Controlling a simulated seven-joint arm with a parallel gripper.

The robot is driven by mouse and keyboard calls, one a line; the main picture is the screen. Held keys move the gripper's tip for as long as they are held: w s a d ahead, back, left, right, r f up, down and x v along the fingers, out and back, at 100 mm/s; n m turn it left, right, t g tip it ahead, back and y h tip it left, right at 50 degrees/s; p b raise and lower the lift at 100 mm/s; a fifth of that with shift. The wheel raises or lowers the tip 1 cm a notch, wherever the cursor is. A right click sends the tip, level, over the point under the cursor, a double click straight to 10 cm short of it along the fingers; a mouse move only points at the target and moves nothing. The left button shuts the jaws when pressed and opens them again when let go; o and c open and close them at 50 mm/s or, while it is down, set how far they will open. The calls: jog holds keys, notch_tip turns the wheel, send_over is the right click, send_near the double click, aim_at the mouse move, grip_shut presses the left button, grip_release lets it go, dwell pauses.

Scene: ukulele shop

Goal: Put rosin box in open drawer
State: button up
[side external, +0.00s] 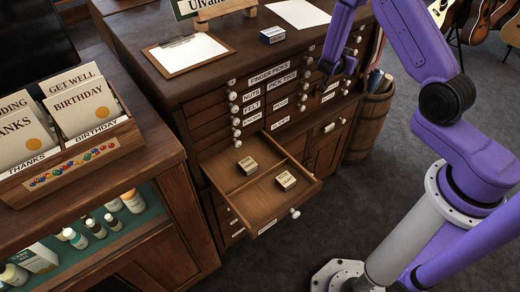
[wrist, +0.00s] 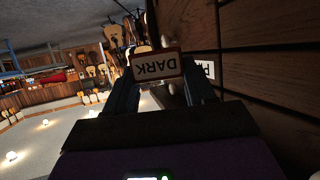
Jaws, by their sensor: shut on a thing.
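My gripper (wrist: 155,85) is shut on a small brown-edged box with a white label reading "DARK" (wrist: 156,66), apparently the rosin box. In the side view my gripper (side external: 338,66) is dark and hangs beside the cabinet's front, above and to the right of the open drawer; the held box is hard to make out there. The open drawer (side external: 258,208) juts out from the lower front of the cabinet, with a divider inside. One small tan box (side external: 247,165) lies in its far compartment and another (side external: 286,180) in its near one.
The cabinet (side external: 200,85) has several shut, labelled drawers with white knobs. A small dark box (side external: 272,35) and a clipboard (side external: 188,54) lie on its top. A barrel (side external: 368,125) stands to the right. A card rack (side external: 70,160) stands on the left counter.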

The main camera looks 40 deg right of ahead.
jog(key=s+a+f+n+t+y, duration=0.1)
jog(key=s+a+f+n+t, duration=0.15)
jog(key=a, duration=0.65)
jog(key=s+a+f+n+t+y, duration=0.1)
jog(key=s+a+f, duration=0.15)
jog(key=a, duration=0.55)
jog(key=s+a+f+n+t+y, duration=0.15)
jog(key=a+f, duration=0.25)
jog(key=a, duration=0.5)
jog(key=s+a+n+t+y, duration=0.4)
jog(key=s+a+n+y, duration=0.5)
jog(key=s+a, duration=0.55)
send_over(244, 188)
jog(key=s, duration=0.5)
jog(key=f, duration=0.9)
jog(key=shift+s+d+f, duration=0.15)
jog(key=shift+d, duration=0.2)
jog(key=shift+w+a+f, duration=0.25)
jog(key=shift+w+f, duration=0.15)
jog(key=shift+f, duration=1.7)
jog(key=shift+f, duration=0.1)
